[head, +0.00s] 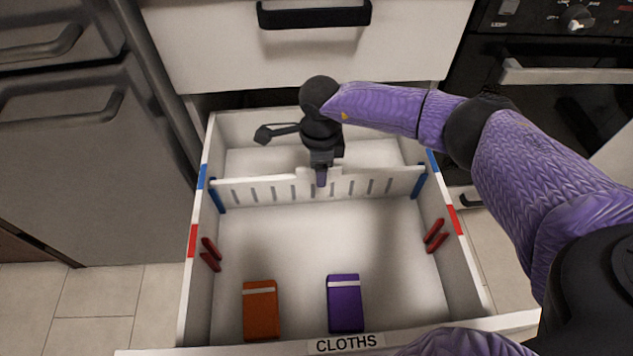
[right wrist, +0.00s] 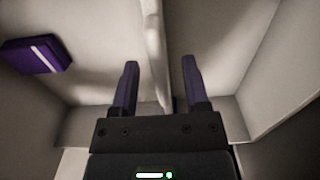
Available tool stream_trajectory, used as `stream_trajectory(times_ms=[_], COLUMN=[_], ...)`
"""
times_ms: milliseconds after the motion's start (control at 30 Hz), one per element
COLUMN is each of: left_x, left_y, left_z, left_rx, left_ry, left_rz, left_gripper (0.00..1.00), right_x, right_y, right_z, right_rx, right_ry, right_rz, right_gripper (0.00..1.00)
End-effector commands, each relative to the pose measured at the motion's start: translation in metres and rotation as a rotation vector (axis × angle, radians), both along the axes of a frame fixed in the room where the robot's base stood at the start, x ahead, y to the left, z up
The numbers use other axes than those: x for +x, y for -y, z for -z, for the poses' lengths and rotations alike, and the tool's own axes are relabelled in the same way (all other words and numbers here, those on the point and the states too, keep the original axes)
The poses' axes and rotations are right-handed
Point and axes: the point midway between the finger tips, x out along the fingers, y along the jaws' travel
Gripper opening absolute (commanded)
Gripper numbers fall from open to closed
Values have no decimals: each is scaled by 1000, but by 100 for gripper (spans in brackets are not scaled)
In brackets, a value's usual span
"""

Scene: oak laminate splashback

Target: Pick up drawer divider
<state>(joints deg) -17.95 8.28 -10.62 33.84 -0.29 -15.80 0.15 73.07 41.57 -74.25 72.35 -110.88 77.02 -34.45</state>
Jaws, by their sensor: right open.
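The white slotted drawer divider (head: 270,190) stands upright across the open drawer, between the blue-marked slots. My right gripper (head: 321,178) is above its raised middle tab in the head view. In the right wrist view the gripper (right wrist: 158,85) is open, and the divider's edge (right wrist: 153,50) runs between its two purple fingers without clear contact. My left gripper is not in view.
The drawer (head: 330,240) has blue and red side marks, red slot pieces (head: 435,235) and a CLOTHS label. An orange pack (head: 261,310) and a purple pack (head: 345,303) lie in the front part. A closed drawer front (head: 310,50) is above; an oven (head: 550,80) stands right.

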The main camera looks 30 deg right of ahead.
Motion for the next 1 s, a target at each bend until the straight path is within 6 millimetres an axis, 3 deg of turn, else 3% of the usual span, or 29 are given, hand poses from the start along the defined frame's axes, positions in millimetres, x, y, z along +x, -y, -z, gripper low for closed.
stream_trajectory(times_ms=[33,100,300,567,1000], left_x=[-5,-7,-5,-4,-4], left_y=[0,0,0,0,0], left_z=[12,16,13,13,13], left_rx=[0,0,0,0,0], left_ry=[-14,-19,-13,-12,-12], left_rz=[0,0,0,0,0], left_gripper=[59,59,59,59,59], right_x=[-1,-1,0,0,0], right_y=[0,0,0,-1,-1], right_z=[21,29,23,23,24], right_rx=[0,0,1,3,3], right_ry=[-10,-8,0,-1,-1], right_rz=[0,1,2,2,2], right_gripper=[59,59,57,2,0])
